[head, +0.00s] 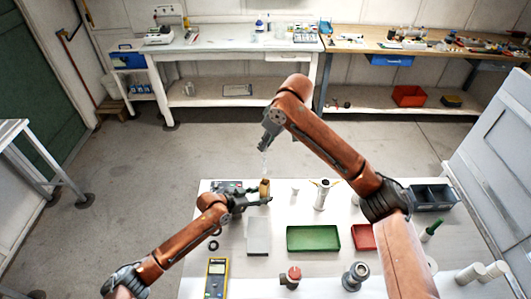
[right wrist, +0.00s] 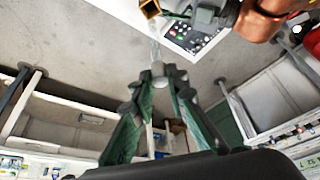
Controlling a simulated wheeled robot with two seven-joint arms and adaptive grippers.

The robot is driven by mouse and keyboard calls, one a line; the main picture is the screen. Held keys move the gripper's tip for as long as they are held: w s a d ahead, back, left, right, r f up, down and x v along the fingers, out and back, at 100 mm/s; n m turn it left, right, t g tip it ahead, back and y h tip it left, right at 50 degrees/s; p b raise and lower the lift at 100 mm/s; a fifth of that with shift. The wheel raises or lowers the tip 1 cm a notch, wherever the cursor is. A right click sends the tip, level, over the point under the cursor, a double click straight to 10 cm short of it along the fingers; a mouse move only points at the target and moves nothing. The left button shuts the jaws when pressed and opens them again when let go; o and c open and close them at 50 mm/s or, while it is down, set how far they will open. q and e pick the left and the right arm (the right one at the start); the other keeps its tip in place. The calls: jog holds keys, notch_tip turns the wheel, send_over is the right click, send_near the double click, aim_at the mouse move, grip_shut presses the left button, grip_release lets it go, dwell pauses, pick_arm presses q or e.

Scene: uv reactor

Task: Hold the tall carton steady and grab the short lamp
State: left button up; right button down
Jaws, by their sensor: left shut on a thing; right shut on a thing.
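The tall carton (head: 264,188) is a small tan-brown box standing above the table's far left part. It also shows in the right wrist view (right wrist: 150,9), where its open end looks dark inside. My left gripper (head: 258,199) is shut on the carton from the left. My right gripper (head: 266,141) is above the carton, shut on the lamp's pale end cap; its fingertips (right wrist: 162,77) meet there in the right wrist view. The lamp, a thin clear tube (head: 264,163), hangs down toward the carton's top. I cannot tell whether its lower tip is still inside the carton.
The white table (head: 340,218) holds a green tray (head: 313,251), a red tray (head: 363,247), a grey plate (head: 259,247), a yellow meter (head: 216,266) and a white bottle-like fixture (head: 322,203). A control box (right wrist: 196,32) is beside the carton.

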jog(key=shift+r, duration=0.35)
pick_arm(q)
jog(key=o, duration=0.9)
jog(key=shift+o, duration=0.2)
jog(key=v, duration=1.2)
jog(key=shift+s+f, duration=0.1)
jog(key=shift+s, duration=0.05)
pick_arm(e)
jog(key=shift+f, duration=0.1)
